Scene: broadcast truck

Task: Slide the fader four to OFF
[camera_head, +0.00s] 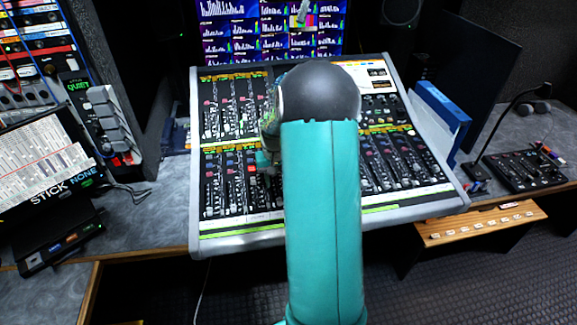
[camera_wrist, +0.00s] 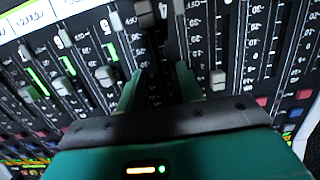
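The mixing console (camera_head: 238,238) stands in front of me with rows of faders; my own arm covers its middle in the head view. In the wrist view, a dark fader cap (camera_wrist: 146,13) sits at the top of the picture, just beyond my fingers. I cannot read which fader is number four. My gripper (camera_wrist: 160,80) points at the fader panel with its two teal fingers apart and a gap between them. I see nothing held in the gap. Whether a finger touches the panel or the dark cap is unclear. In the head view the gripper is mostly hidden behind my arm.
Other fader caps stand close by, a pale one (camera_wrist: 105,76) left of my fingers and another (camera_wrist: 217,78) to the right. A blue binder (camera_head: 440,120) stands right of the console. A small black control box (camera_head: 525,170) and a tilted screen (camera_head: 45,160) flank it.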

